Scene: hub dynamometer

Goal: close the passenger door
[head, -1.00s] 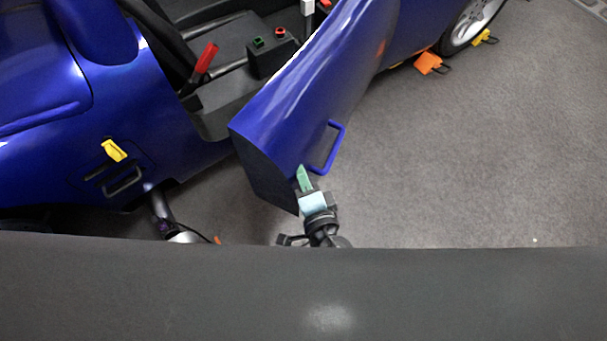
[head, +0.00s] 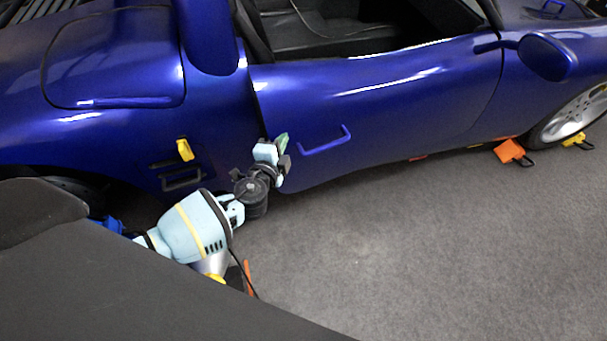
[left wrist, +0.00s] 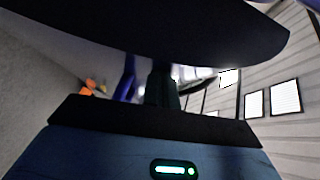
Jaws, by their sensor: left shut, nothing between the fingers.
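The blue passenger door (head: 400,105) of the car lies nearly in line with the body in the head view. A dark seam shows along its rear edge, and I cannot tell whether it is fully shut. Its blue handle (head: 325,142) is on the outer face. My left gripper (head: 281,143) is shut and empty, with its green fingertips by the lower rear part of the door, left of the handle. Contact is hard to tell. In the left wrist view a dark shape across the top and my own wrist hide most of the door. My right gripper is not in view.
A yellow latch (head: 184,150) and a dark handle (head: 182,180) are on the body left of the door. Orange (head: 510,151) and yellow (head: 577,140) chocks lie near the wheel (head: 575,115).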

